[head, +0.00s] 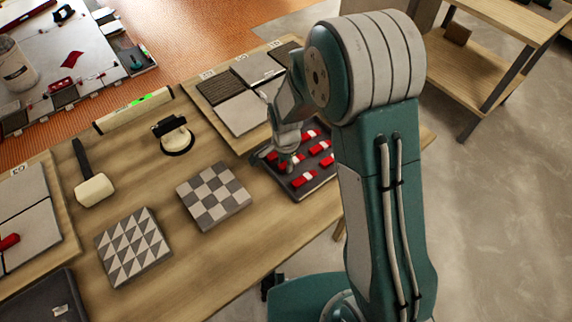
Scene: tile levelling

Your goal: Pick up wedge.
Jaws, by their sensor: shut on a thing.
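Several red wedges, some with white parts, lie in a dark tray (308,188) on the right part of the wooden table. One red wedge (316,148) lies toward the right of the tray. My gripper (286,164) reaches down over the tray's left side, among the wedges. It is shut on a wedge, but the held wedge is mostly hidden by the fingers, and I cannot tell whether it is clear of the tray. My arm covers the tray's right edge.
Behind the tray is a board with grey and dark tiles (240,118). To the left are a checkered tile (213,196), a triangle-patterned tile (133,247), a suction cup (174,137), a mallet (94,188) and a spirit level (134,110). Bare table lies between them.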

